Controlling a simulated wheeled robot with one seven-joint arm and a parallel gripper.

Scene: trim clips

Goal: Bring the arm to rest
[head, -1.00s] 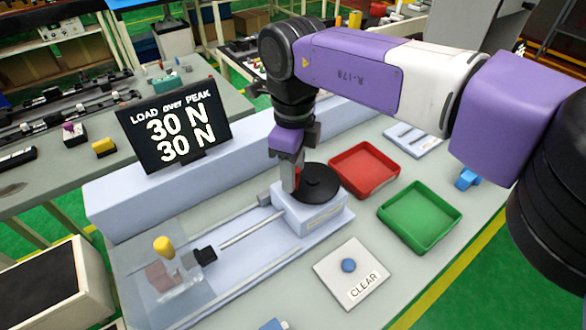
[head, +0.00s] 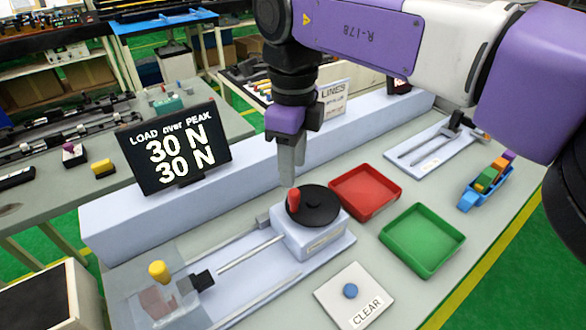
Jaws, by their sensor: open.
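My gripper (head: 291,176) hangs pointing down above the test fixture, with its fingertips a little above and behind the red knob (head: 293,200). It looks empty and apart from the knob. The red knob stands at the left of the black round disc (head: 318,208) on the pale fixture block (head: 312,238). My purple and white arm reaches in from the upper right. The gap between the fingers is hard to see from this side.
A display (head: 178,150) reads "30 N" twice. A red tray (head: 365,191) and a green tray (head: 423,240) lie to the right. A blue bin (head: 487,188) holds colored clips. A "CLEAR" plate with a blue button (head: 350,291) is in front. A yellow knob (head: 159,270) stands at the left.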

